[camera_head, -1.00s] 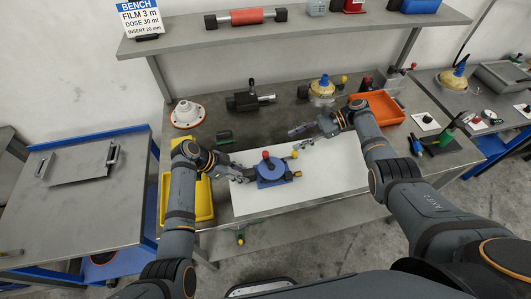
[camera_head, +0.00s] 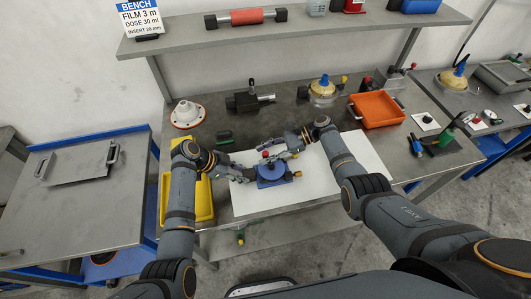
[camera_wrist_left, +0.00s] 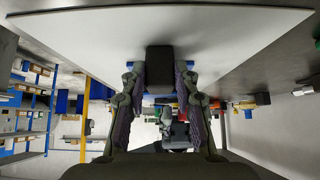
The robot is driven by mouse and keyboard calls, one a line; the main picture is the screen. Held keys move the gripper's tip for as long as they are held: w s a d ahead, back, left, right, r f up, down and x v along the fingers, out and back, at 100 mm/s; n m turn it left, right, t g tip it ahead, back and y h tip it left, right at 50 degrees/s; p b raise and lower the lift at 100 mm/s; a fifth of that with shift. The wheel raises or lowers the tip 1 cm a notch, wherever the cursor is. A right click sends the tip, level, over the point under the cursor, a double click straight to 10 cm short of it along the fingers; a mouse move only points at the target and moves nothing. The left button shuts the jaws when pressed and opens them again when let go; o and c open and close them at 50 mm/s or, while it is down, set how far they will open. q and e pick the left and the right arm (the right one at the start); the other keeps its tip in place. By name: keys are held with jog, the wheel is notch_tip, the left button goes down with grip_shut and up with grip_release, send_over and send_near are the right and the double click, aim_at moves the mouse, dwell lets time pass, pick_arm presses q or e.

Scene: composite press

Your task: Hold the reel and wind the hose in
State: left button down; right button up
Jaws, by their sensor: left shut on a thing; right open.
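The blue reel (camera_head: 272,177) sits on the white sheet on the bench, with a red knob (camera_head: 265,154) on top. My left gripper (camera_head: 247,174) comes from the left and is shut on the reel's left side. In the left wrist view a dark block (camera_wrist_left: 160,62) of the reel stands between my left fingers, with blue parts behind it. My right gripper (camera_head: 276,149) is open, just behind and above the reel, close to the red knob. Whether it touches the knob is unclear. I cannot make out the hose.
The white sheet (camera_head: 325,180) is bare to the right. A yellow tray (camera_head: 203,200) lies left, under my left arm. An orange tray (camera_head: 378,109), a white flanged part (camera_head: 187,113) and a dark vise-like device (camera_head: 248,97) stand at the back. A shelf (camera_head: 330,28) runs above.

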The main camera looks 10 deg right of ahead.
jog(key=shift+c, duration=0.2)
grip_shut()
jog(key=shift+d+f+m+t, duration=0.15)
jog(key=shift+m+t, duration=0.25)
jog(key=shift+t, duration=0.1)
jog(key=shift+w+d+m+t+h, duration=0.1)
jog(key=shift+d+m+t+h, duration=0.2)
jog(key=shift+m+t, duration=0.75)
jog(key=shift+w+d+m+t+h, duration=0.1)
jog(key=shift+d+m+t, duration=0.3)
jog(key=shift+m+t, duration=0.6)
jog(key=shift+o, duration=0.2)
grip_release()
